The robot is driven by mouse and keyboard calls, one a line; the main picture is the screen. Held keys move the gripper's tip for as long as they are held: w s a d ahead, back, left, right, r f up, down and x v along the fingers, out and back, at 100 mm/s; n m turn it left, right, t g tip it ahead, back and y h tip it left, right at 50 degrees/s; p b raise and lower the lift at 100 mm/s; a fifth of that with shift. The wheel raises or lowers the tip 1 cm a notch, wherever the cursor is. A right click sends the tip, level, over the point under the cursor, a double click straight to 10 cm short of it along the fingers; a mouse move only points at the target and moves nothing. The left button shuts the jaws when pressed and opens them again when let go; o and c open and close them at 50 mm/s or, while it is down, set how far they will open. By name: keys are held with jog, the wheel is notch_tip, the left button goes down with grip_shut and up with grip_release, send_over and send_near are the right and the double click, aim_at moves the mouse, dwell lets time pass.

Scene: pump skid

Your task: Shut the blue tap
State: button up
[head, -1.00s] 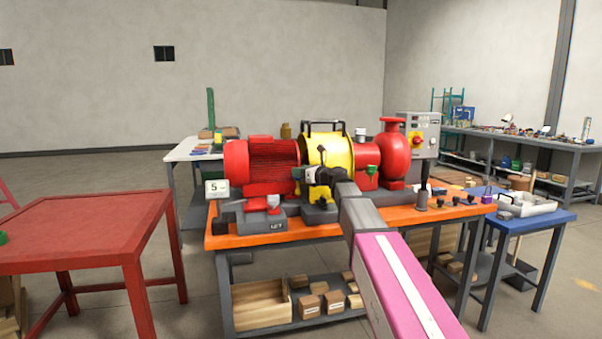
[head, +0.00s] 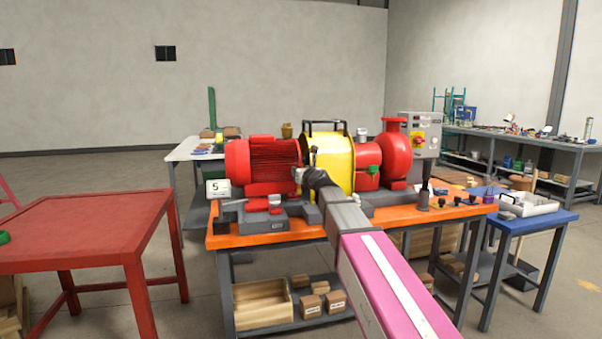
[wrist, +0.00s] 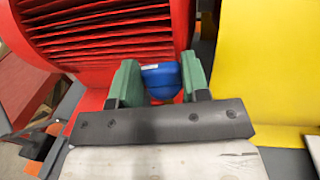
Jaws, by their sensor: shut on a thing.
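The blue tap (wrist: 162,80) shows in the wrist view as a rounded blue handle in front of the red finned motor. My gripper (wrist: 159,84) has its two green-padded fingers on either side of the handle and is shut on it. How the handle is turned is hard to tell, since the fingers and the wrist plate cover its lower part. In the head view my arm reaches in to the right end of the red motor (head: 273,166). I cannot make out the tap there.
The yellow guard (head: 334,158) stands close to the right of my gripper. The pump skid sits on an orange-topped bench (head: 285,238). A red table (head: 75,232) is at the left, with a mostly bare top. A blue side table (head: 548,222) is at the right.

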jog(key=shift+h, duration=0.3)
dwell(0.5)
jog(key=o, duration=0.6)
jog(key=shift+o, duration=0.2)
jog(key=v, duration=1)
jog(key=shift+s, duration=0.4)
